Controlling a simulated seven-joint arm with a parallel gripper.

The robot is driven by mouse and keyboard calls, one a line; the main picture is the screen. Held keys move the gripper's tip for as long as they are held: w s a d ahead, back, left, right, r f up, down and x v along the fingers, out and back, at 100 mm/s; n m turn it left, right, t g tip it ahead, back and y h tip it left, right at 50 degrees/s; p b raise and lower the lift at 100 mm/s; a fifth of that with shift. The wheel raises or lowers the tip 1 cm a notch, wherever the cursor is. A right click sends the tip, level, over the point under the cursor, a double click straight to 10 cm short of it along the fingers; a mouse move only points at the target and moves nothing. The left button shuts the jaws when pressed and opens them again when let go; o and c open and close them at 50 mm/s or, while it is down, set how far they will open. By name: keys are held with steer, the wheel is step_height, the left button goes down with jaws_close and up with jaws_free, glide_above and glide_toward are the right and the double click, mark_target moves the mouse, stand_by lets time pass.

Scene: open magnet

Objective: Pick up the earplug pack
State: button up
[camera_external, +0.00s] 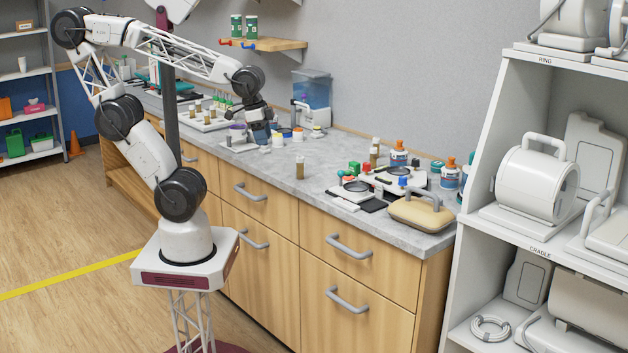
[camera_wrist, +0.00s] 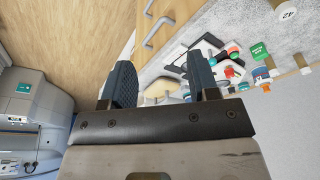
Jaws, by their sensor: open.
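My gripper (camera_external: 261,136) is over the far half of the grey counter (camera_external: 268,175), close to several small containers. In the wrist view its two dark fingers (camera_wrist: 160,78) stand apart with nothing held between them. I cannot tell for sure which thing is the earplug pack. A small white item (camera_external: 264,149) lies just below the gripper. A white and blue jar (camera_external: 277,139) and a white jar with a yellow band (camera_external: 297,135) stand to its right. The labels are too small to read, and the arm's end hides part of the counter behind it.
A brown vial with a white cap (camera_external: 300,168) stands alone mid-counter. The near end is crowded with bottles, black trays and a tan padded case (camera_external: 421,214). A blue-tinted clear tank (camera_external: 312,95) stands by the wall. A white shelf unit (camera_external: 478,180) borders the right.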

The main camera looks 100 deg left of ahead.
steer(key=shift+w, duration=0.1)
stand_by(0.3)
steer(key=n+t+h, duration=0.2)
steer(key=n+h, duration=0.7)
steer(key=n, duration=1.1)
glide_above(351, 162)
steer(key=s+d, duration=0.5)
steer(key=d, duration=0.3)
step_height(351, 162, down, 12)
steer(key=r, duration=0.1)
steer(key=a+f+n+t, duration=0.1)
steer(key=a+f+n, duration=0.1)
steer(key=a, duration=0.2)
steer(key=w+a+f+n+t, duration=0.1)
steer(key=a+f+n+t, duration=0.1)
steer(key=a, duration=0.2)
steer(key=w+a+f+n+t, duration=0.1)
steer(key=a+f+n, duration=0.1)
steer(key=a+n, duration=0.1)
steer(key=shift+w+a+f+t+h, duration=0.1)
steer(key=shift+a+t+h, duration=0.1)
steer(key=shift+a, duration=0.15)
steer(key=shift+a+f+t+h, duration=0.1)
steer(key=shift+a+t, duration=0.1)
steer(key=shift+a, duration=0.1)
steer(key=shift+x, duration=1.3)
